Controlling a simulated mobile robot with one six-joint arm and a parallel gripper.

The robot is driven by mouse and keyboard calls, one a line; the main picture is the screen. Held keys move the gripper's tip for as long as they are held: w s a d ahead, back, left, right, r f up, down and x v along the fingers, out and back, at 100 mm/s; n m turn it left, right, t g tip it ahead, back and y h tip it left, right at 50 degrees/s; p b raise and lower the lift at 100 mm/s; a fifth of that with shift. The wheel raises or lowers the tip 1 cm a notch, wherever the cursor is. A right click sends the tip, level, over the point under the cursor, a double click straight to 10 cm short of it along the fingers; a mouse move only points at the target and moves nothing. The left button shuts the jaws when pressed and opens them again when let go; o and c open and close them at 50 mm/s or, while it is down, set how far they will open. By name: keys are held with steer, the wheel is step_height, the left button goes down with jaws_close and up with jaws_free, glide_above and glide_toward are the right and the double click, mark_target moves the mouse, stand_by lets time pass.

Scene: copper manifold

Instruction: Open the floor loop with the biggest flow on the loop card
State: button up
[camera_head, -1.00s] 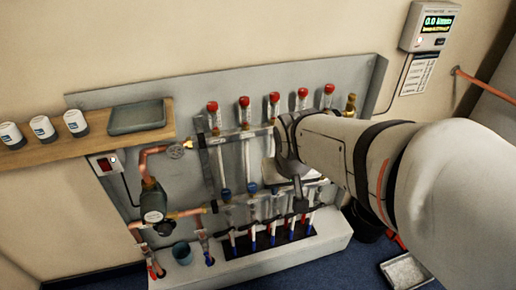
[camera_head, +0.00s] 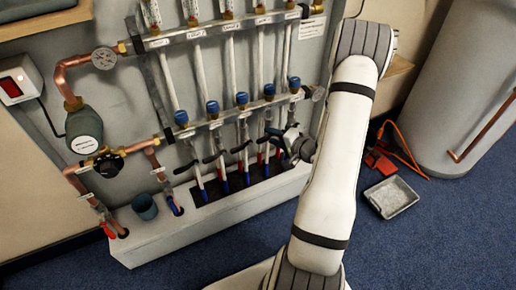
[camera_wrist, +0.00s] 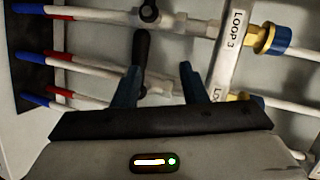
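The copper manifold has an upper bar (camera_head: 225,27) with flow gauges and a lower bar (camera_head: 228,117) with several blue caps (camera_head: 242,99). Black lever handles (camera_head: 213,157) sit on the loop pipes below the lower bar. My gripper (camera_head: 281,138) is at the right-hand levers. In the wrist view my gripper (camera_wrist: 160,78) is open, with a black lever handle (camera_wrist: 140,52) between the fingertips, nearer the left finger. A "LOOP 3" label (camera_wrist: 238,28) shows there; the label below it is partly hidden. A white card (camera_head: 312,28) at the upper right is unreadable.
A pump (camera_head: 84,131) and copper pipes stand at the left. A blue-grey cup (camera_head: 145,207) rests on the white plinth (camera_head: 130,245). A grey tray (camera_head: 391,197) and red object (camera_head: 379,161) lie on the floor near a large tank (camera_head: 455,100). The blue floor at lower right is clear.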

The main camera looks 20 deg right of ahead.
steer(key=w+a+f+m+t+y+b, duration=0.1)
steer(key=w+a+f+b, duration=0.2)
steer(key=w+f, duration=0.1)
steer(key=shift+w+a+m+y, duration=0.2)
steer(key=shift+w+m+y, duration=0.15)
steer(key=shift+w, duration=0.2)
jaws_close()
stand_by(0.5)
